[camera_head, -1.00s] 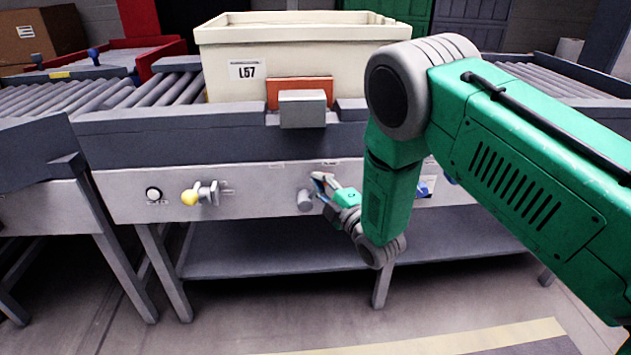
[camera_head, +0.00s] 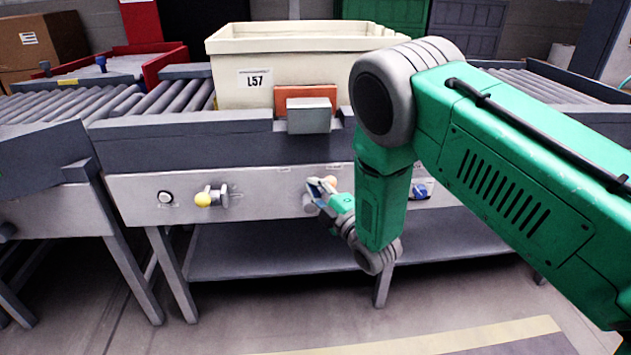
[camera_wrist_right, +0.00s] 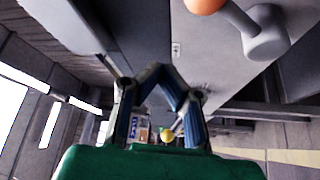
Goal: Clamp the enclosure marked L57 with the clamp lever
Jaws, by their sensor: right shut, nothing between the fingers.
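The cream enclosure (camera_head: 310,70) marked L57 (camera_head: 254,80) stands on the conveyor. An orange plate (camera_head: 290,97) and a grey block (camera_head: 309,117) are at its front lower edge; I cannot tell whether the plate touches it. Below, on the grey front panel, is a lever with a grey hub (camera_head: 309,203) and an orange knob (camera_head: 331,182); the wrist view shows its knob (camera_wrist_right: 204,4) and hub (camera_wrist_right: 266,38) clearly. My right gripper (camera_head: 318,187) is shut and empty, in front of this lever and partly covering it. In the wrist view the gripper (camera_wrist_right: 168,75) is below and left of the knob. My left gripper is out of view.
A yellow-knobbed lever (camera_head: 205,199) and a round button (camera_head: 165,197) are farther left on the panel. A blue knob (camera_head: 421,191) is to the right, beside my arm. Rollers (camera_head: 150,103) run beside the enclosure. A lower shelf (camera_head: 260,250) lies beneath.

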